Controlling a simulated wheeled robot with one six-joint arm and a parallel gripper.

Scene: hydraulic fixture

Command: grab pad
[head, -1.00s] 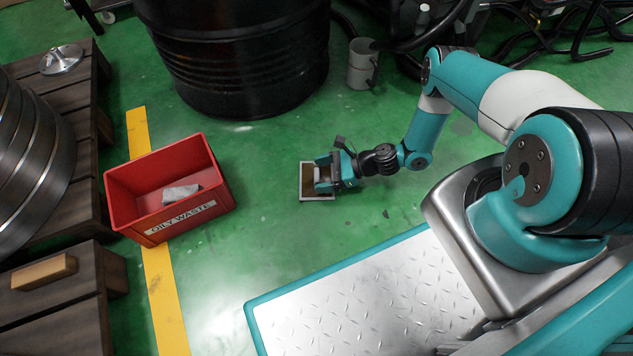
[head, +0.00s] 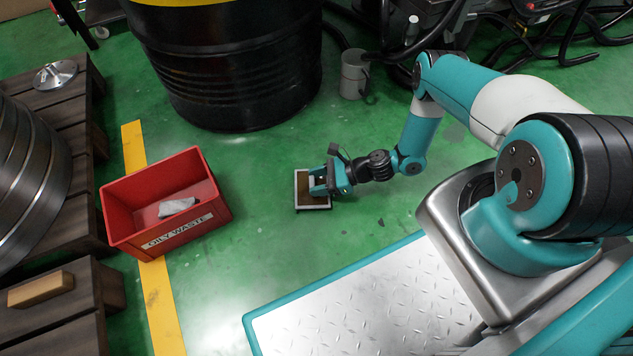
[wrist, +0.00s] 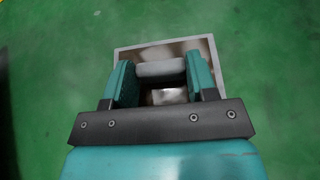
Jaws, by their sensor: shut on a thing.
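My gripper (head: 316,182) is low over a shallow tray (head: 297,190) with a pale rim and a brownish inside, on the green floor. In the wrist view, a light grey pad (wrist: 160,70) sits between the two teal fingers (wrist: 160,82), and they are shut on it. The tray's rim (wrist: 212,52) shows behind and beside the fingers. The fingers hide part of the tray. I cannot tell whether the pad still touches the tray.
A red bin (head: 217,210) marked OILY WASTE stands to the left, with a grey piece (head: 178,206) inside. A black drum (head: 235,75) and a grey mug-like container (head: 354,75) stand behind. Wooden pallets (head: 80,120) are at far left. Floor between tray and bin is clear.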

